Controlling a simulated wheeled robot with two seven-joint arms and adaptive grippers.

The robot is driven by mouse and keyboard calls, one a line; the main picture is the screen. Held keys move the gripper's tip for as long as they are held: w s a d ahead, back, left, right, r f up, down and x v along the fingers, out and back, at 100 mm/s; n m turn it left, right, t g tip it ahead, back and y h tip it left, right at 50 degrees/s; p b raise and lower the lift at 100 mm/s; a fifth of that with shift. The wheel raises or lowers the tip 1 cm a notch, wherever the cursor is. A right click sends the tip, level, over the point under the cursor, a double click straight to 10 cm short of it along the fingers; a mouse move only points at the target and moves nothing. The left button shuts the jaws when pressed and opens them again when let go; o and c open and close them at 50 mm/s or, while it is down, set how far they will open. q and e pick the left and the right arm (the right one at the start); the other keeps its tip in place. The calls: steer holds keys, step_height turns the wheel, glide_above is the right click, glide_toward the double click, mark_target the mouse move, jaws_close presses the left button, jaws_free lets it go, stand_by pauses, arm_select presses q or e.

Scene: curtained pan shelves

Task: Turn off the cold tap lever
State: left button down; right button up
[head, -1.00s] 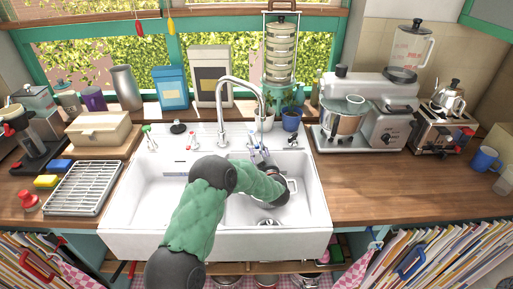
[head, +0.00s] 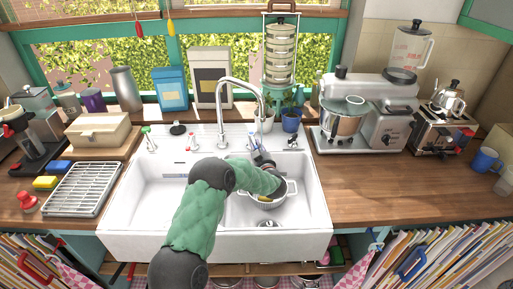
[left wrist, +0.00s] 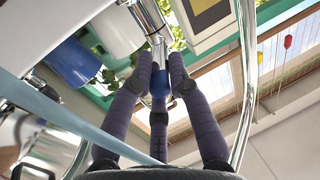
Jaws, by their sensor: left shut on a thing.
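The cold tap lever is a silver bar with a blue tip (left wrist: 159,86), seen in the left wrist view. My left gripper (left wrist: 161,72) is shut on it, its dark fingers around the blue end. In the head view my left gripper (head: 259,155) is at the back right of the white sink (head: 135,205), beside the silver swan-neck spout (head: 221,115). My arm and wrist hide part of the lever there. I cannot tell whether water runs. My right gripper is not in view.
A white pot (head: 284,203) with something yellow inside stands in the right basin, below my wrist. A stand mixer (head: 345,118) is on the right counter, a drying rack (head: 82,190) on the left.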

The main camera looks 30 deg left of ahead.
arm_select(q)
steer(key=shift+a, duration=0.1)
steer(key=shift+s+a+r+m+t+h+b, duration=0.1)
steer(key=shift+s+a+m+t+h+b, duration=0.3)
steer(key=shift+m+t+h+b, duration=0.4)
steer(key=shift+s+a+r+m+t+h+b, duration=0.1)
steer(key=shift+s+a+m+t+h+b, duration=0.3)
steer(key=shift+h, duration=0.6)
steer(key=shift+w, duration=0.2)
steer(key=c, duration=1.2)
jaws_free()
steer(key=shift+f, duration=0.1)
steer(key=shift+s+d, duration=0.1)
steer(key=shift+s, duration=0.05)
steer(key=v, duration=1.1)
steer(key=shift+s+d, duration=0.15)
steer(key=shift+s, duration=0.25)
steer(key=shift+f, duration=0.1)
